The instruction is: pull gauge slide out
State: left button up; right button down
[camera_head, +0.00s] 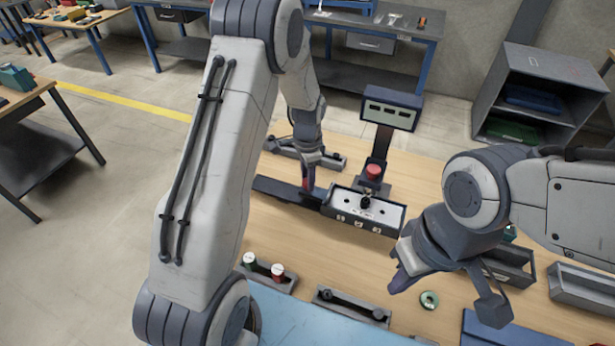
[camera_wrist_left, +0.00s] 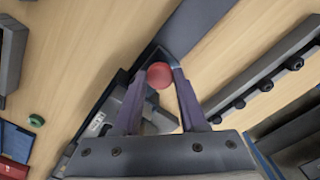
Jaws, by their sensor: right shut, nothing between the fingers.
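The gauge (camera_head: 352,219) is a dark box with a white top plate on the wooden bench. A dark rail (camera_head: 272,189) runs out from its left end. A red knob (camera_wrist_left: 160,75) sits near where the rail meets the box. My left gripper (camera_head: 308,180) reaches down over that end, and its fingertips flank the knob closely on both sides in the left wrist view. It looks shut on the red knob; the contact itself is small in view. My right gripper (camera_head: 396,286) is shut and empty, above the bench to the right of the gauge.
A display post (camera_head: 392,108) with a red button (camera_head: 374,171) stands behind the gauge. Holders with small parts (camera_head: 265,273) and a black slotted block (camera_head: 350,304) lie in front. A green ring (camera_head: 429,300) and grey bins (camera_head: 583,287) are at right.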

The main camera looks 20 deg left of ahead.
pick_arm(q)
grip_shut()
dwell(1.1)
